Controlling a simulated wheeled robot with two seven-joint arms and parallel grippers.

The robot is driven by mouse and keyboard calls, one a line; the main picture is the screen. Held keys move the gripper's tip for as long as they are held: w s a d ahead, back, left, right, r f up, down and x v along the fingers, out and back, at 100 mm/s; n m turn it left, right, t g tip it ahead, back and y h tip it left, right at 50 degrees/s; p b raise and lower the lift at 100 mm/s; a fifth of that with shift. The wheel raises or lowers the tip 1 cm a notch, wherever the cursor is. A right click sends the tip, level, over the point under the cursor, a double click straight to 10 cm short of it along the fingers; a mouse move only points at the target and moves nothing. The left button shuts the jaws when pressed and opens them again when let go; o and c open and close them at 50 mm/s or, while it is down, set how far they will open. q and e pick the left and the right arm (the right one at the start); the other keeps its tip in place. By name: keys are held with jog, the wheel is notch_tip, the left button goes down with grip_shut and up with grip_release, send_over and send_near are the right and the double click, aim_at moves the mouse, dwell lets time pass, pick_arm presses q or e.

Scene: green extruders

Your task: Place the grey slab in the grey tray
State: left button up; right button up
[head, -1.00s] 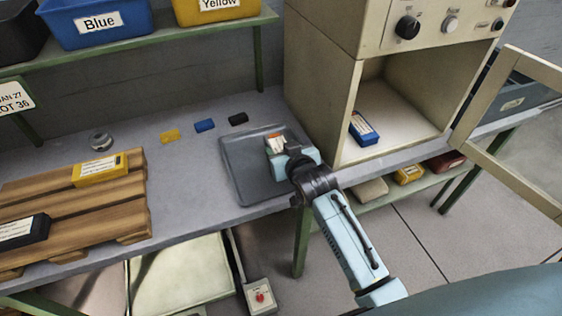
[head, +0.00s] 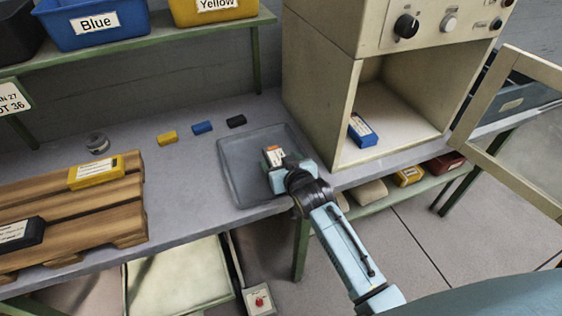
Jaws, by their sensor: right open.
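The grey tray (head: 233,188) lies on the bench left of the oven-like cabinet, its right part covered by my right gripper. My right gripper (head: 275,166) is open over the tray, with its fingertips mostly hidden from this angle. A small white and orange patch (head: 273,155) shows at the gripper; I cannot tell whether it belongs to the gripper or to something under it. I cannot make out the grey slab for certain. A pale block (head: 370,191) lies on the low shelf under the cabinet. My left gripper is not in view.
A blue block (head: 361,130) stands inside the open cabinet (head: 400,105). A yellow block (head: 97,172) and a black block (head: 20,233) lie on the wooden pallet (head: 120,225). The cabinet door (head: 515,150) stands open.

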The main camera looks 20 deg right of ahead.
jog(key=shift+r, duration=0.1)
jog(key=shift+s+r, duration=0.15)
jog(key=p+v, duration=0.2)
jog(key=v, duration=0.8)
jog(key=shift+s+r, duration=0.15)
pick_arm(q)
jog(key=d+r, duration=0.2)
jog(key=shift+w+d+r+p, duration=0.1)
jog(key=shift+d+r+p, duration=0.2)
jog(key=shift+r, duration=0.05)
pick_arm(e)
jog(key=shift+s+r, duration=0.2)
jog(key=shift+s, duration=0.4)
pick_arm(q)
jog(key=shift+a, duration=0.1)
